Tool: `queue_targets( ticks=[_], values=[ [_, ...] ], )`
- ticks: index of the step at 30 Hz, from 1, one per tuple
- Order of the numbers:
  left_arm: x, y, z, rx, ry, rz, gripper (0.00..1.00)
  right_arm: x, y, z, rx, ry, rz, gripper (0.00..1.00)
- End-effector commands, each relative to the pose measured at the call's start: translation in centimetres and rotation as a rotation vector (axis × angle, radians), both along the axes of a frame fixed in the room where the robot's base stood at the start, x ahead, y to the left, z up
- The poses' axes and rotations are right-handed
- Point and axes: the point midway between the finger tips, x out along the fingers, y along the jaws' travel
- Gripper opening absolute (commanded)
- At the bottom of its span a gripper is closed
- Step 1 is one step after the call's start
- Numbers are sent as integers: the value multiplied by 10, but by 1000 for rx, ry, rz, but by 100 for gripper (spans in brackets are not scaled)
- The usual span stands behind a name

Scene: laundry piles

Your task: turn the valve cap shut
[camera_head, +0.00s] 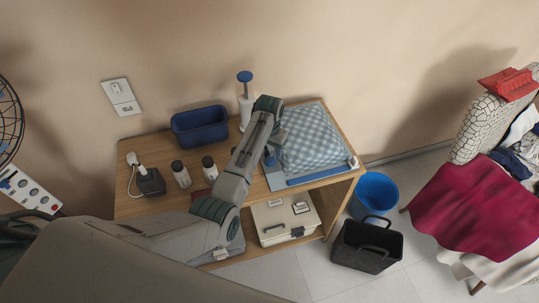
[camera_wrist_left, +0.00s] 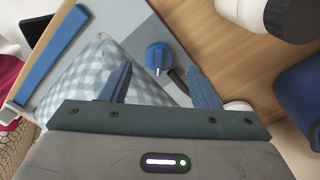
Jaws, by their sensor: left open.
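The blue round valve cap (camera_wrist_left: 158,56), with a pale mark on its face, sits on the grey border of a bag (camera_wrist_left: 133,24) holding blue-and-white checked cloth. The bag (camera_head: 315,140) lies on the wooden table's right part in the head view. My left gripper (camera_wrist_left: 158,72) is open, with one blue-grey finger on each side of the cap in the wrist picture. I cannot tell whether either finger touches it. In the head view my left gripper (camera_head: 273,148) is over the bag's left edge, partly hidden by its own arm. My right gripper is not in view.
Two small bottles (camera_head: 181,174) and a black charger (camera_head: 150,182) are left. A blue bucket (camera_head: 376,190) and black basket (camera_head: 366,247) stand on the floor.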

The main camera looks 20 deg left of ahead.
Motion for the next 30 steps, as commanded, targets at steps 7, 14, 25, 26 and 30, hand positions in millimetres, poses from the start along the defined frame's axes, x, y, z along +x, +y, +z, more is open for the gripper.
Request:
queue_targets(
  ticks=[7,14,25,26,30],
  values=[
    [0,0,-33,0,0,0,55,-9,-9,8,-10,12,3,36],
    [0,0,-42,0,-2,1,55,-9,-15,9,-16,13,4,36],
    [0,0,-42,0,-1,1,18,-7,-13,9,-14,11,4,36],
    [0,0,-42,0,-1,1,12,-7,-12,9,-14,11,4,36],
    [0,0,-42,-1,-1,3,12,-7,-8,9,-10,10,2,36]
  ],
)
